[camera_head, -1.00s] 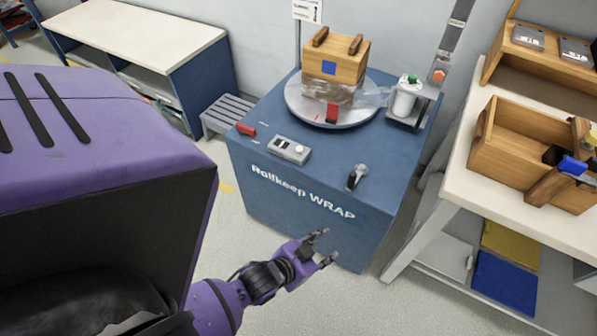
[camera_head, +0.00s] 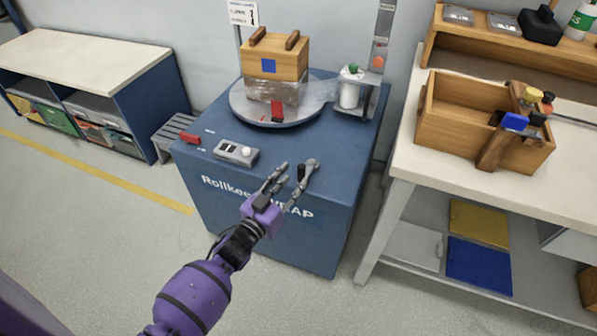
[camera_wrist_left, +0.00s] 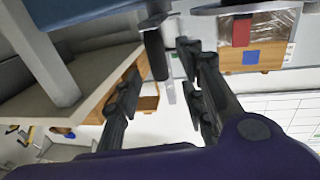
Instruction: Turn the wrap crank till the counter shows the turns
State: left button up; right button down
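The wrap crank (camera_head: 313,164) is a small dark lever on the blue Rollkeep WRAP cabinet, near its front edge. In the left wrist view the dark crank handle (camera_wrist_left: 155,53) shows beyond and between the spread fingers (camera_wrist_left: 162,75); contact cannot be told. My right gripper is out of view.
A turntable (camera_head: 250,112) on the cabinet (camera_head: 210,165) carries a wooden crate (camera_head: 275,58) with film around its lower part. A film roll stand (camera_head: 366,98) is behind right. A red item (camera_head: 190,139) lies left. A workbench (camera_head: 410,165) with a wooden tote (camera_head: 450,110) stands right.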

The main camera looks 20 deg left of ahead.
aim_at(299, 174)
pick_arm(q)
jog(key=x, duration=0.5)
jog(key=shift+d, duration=0.1)
grip_shut()
